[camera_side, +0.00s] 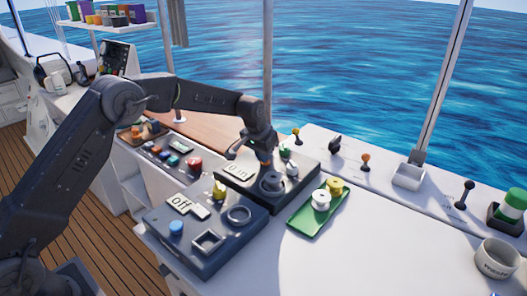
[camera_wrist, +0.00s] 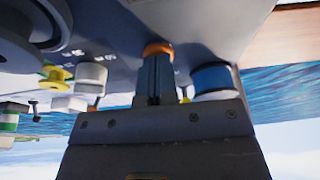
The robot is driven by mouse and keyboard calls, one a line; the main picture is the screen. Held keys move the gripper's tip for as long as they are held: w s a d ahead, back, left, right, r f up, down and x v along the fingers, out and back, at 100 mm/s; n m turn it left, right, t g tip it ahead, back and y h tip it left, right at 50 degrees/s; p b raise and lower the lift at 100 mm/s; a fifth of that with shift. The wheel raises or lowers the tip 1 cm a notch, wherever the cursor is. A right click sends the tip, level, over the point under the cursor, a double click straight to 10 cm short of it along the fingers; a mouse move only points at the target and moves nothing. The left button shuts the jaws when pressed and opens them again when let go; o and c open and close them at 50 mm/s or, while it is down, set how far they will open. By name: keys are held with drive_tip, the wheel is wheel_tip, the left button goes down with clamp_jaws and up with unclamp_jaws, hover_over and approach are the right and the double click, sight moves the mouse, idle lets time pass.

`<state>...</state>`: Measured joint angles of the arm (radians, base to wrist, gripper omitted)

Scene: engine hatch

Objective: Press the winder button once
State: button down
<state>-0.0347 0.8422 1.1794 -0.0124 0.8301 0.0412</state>
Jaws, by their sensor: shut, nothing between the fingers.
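My gripper (camera_side: 265,158) points down over the dark panel marked "On" (camera_side: 232,182), with its fingers closed together and empty. In the wrist view, the shut fingertips (camera_wrist: 157,58) are at a small orange round part (camera_wrist: 158,48), which looks like a button. The fingertips seem to touch it or sit just in front of it; I cannot tell which. No readable label marks any part as the winder button. A blue-sided cylinder (camera_wrist: 212,80) and a white cylinder (camera_wrist: 91,76) stand on either side of the fingers.
A dark round knob (camera_side: 271,182) stands close to my gripper. The "off" box (camera_side: 190,250) with a blue button (camera_side: 176,228) is in front. A green tray (camera_side: 305,222) holds yellow and white spools. Small levers line the back ledge. The white counter at right is largely clear.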

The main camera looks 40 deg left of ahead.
drive_tip(key=shift+f, duration=0.45)
drive_tip(key=shift+r, duration=0.45)
drive_tip(key=w+v, duration=0.1)
drive_tip(key=v, duration=1.2)
drive_tip(key=shift+r, duration=0.25)
